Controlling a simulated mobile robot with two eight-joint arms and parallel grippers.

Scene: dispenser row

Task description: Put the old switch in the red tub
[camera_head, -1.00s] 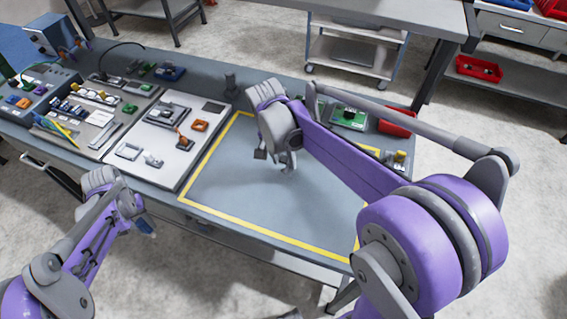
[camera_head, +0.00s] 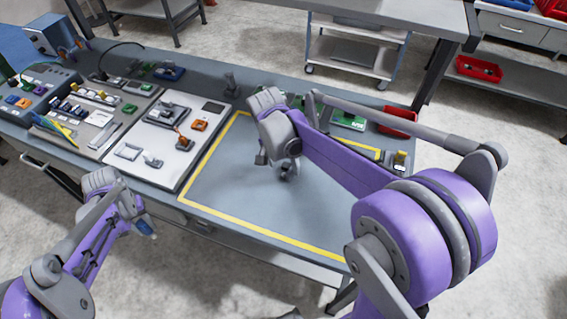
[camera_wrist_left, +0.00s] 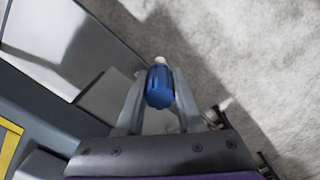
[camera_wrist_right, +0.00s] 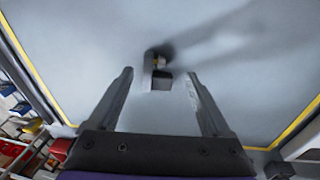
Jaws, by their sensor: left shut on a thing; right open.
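The red tub (camera_head: 398,122) stands at the back right of the bench. A small dark and pale block, which looks like the old switch (camera_wrist_right: 160,78), lies on the grey work area. It is ahead of and between the fingers of my right gripper (camera_wrist_right: 160,82), which is open and empty. In the head view my right gripper (camera_head: 275,166) hangs over the yellow-outlined area; the block cannot be made out there. My left gripper (camera_wrist_left: 158,98) is shut on a blue-handled tool (camera_wrist_left: 159,88), off the bench's front edge; the tool's blue handle shows in the head view (camera_head: 147,228).
A pale board with parts (camera_head: 165,140) and a tool tray (camera_head: 95,120) fill the left of the bench. A green circuit board (camera_head: 348,120) lies near the tub. Another red tray (camera_head: 479,69) is on a rear shelf. The yellow-outlined area (camera_head: 240,200) is mostly clear.

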